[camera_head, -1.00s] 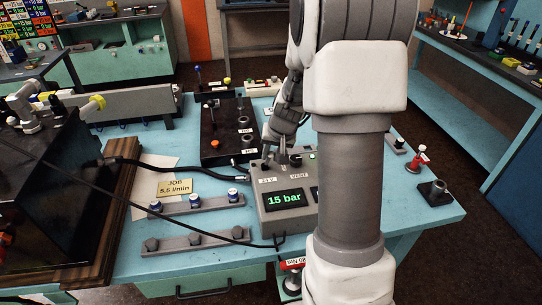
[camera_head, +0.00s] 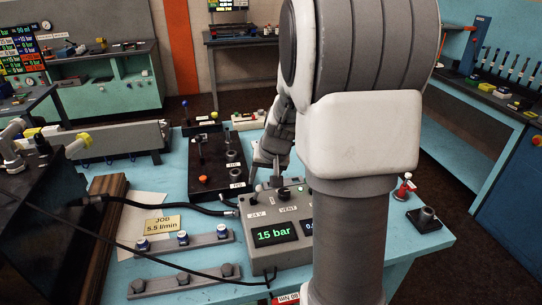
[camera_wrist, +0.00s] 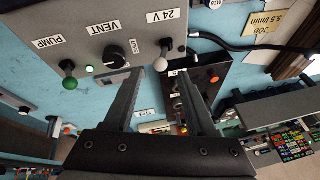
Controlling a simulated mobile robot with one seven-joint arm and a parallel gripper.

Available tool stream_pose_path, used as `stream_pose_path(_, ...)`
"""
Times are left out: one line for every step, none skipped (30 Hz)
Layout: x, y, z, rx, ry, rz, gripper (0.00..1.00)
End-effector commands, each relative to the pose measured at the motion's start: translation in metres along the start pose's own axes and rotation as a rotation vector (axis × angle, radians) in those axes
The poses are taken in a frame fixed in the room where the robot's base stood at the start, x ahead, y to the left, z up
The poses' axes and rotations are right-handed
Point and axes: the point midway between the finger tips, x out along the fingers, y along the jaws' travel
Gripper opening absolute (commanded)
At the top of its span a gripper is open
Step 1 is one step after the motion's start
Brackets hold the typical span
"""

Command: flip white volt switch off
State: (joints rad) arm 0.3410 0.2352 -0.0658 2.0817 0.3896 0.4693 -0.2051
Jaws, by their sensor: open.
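The grey control box (camera_head: 262,262) stands on the bench with a display reading 15 bar. In the wrist view, the white-tipped toggle switch (camera_wrist: 160,65) sits by the 24 V label (camera_wrist: 167,15) on the box. My gripper (camera_wrist: 157,74) is open, with its two fingers either side of the white toggle's line and the toggle tip near the gap between the fingertips. Contact cannot be told. In the head view, my gripper (camera_head: 264,178) reaches down over the box's back left corner, near the 24 V label (camera_head: 257,215). The toggle is hard to make out there.
A black knob (camera_wrist: 114,56) marked VENT and a green-tipped toggle (camera_wrist: 69,82) marked PUMP share the panel. A black valve plate (camera_head: 208,176) stands behind the box. A hose (camera_head: 200,208) runs in from the left. A grey rail with blue-capped fittings (camera_head: 183,238) lies left.

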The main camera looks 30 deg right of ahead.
Motion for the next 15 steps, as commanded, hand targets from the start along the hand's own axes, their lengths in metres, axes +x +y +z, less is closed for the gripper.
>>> stream_pose_path(-0.013, -0.001, -0.001, -0.003, 0.003, -0.001, 0.56)
stream_pose_path(-0.019, -0.001, -0.001, -0.003, 0.005, -0.001, 0.56)
stream_pose_path(-0.028, -0.001, -0.001, -0.001, 0.003, -0.001, 0.56)
stream_pose_path(-0.034, -0.001, -0.001, -0.001, 0.005, -0.001, 0.56)
stream_pose_path(-0.041, -0.001, -0.001, -0.002, 0.003, -0.001, 0.56)
stream_pose_path(-0.05, -0.001, -0.001, -0.002, 0.004, -0.001, 0.56)
stream_pose_path(-0.056, -0.001, -0.001, -0.001, 0.003, -0.001, 0.56)
stream_pose_path(-0.062, -0.001, -0.001, -0.001, 0.004, -0.001, 0.56)
stream_pose_path(-0.07, 0.0, -0.001, -0.002, 0.003, -0.001, 0.56)
stream_pose_path(-0.076, -0.001, -0.001, -0.002, 0.004, -0.001, 0.56)
stream_pose_path(-0.082, 0.0, -0.001, -0.001, 0.003, -0.001, 0.56)
stream_pose_path(-0.088, 0.0, -0.001, 0.0, 0.003, 0.0, 0.56)
stream_pose_path(-0.093, 0.0, 0.0, 0.0, 0.002, 0.0, 0.56)
stream_pose_path(-0.097, 0.0, -0.001, -0.001, 0.002, 0.0, 0.56)
stream_pose_path(-0.102, 0.0, 0.0, -0.001, 0.001, 0.0, 0.56)
